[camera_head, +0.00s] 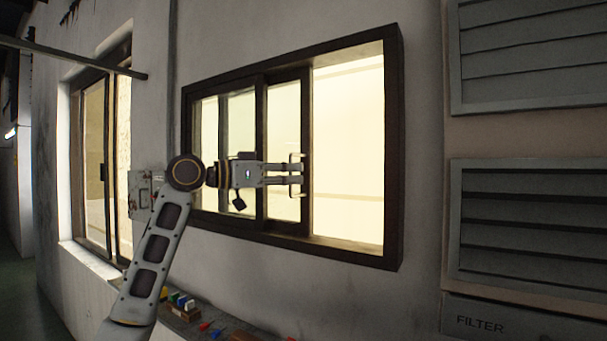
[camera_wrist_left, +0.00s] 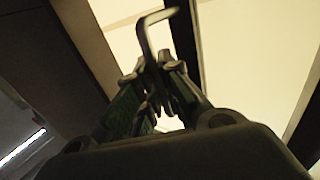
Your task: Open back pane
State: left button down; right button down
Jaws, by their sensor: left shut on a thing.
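The window's dark frame (camera_head: 394,150) is set in the wall ahead. A sliding pane (camera_head: 283,118) with a dark right stile stands near the middle, seemingly behind a front pane (camera_head: 240,115) to its left. A thin bracket-shaped handle (camera_head: 297,156) shows by the stile; it also shows in the left wrist view (camera_wrist_left: 146,40). My left gripper (camera_head: 299,180) reaches in from the left and is shut on this handle. In the left wrist view its fingers (camera_wrist_left: 155,85) close around the handle's lower part, where the contact is partly hidden. My right gripper is not in view.
The right part of the window (camera_head: 350,150) is a bright area without a visible stile. A second window (camera_head: 105,150) is at the left. Louvred vents (camera_head: 530,220) are on the right wall. Small colored objects (camera_head: 182,303) lie on a ledge below.

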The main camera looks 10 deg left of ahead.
pick_arm(q)
jog(key=c, duration=1.6)
grip_release()
jog(key=shift+o, duration=0.2)
jog(key=shift+s+a, duration=0.1)
jog(key=v, duration=1.1)
jog(key=shift+s+a, duration=0.25)
jog(key=shift+s, duration=0.05)
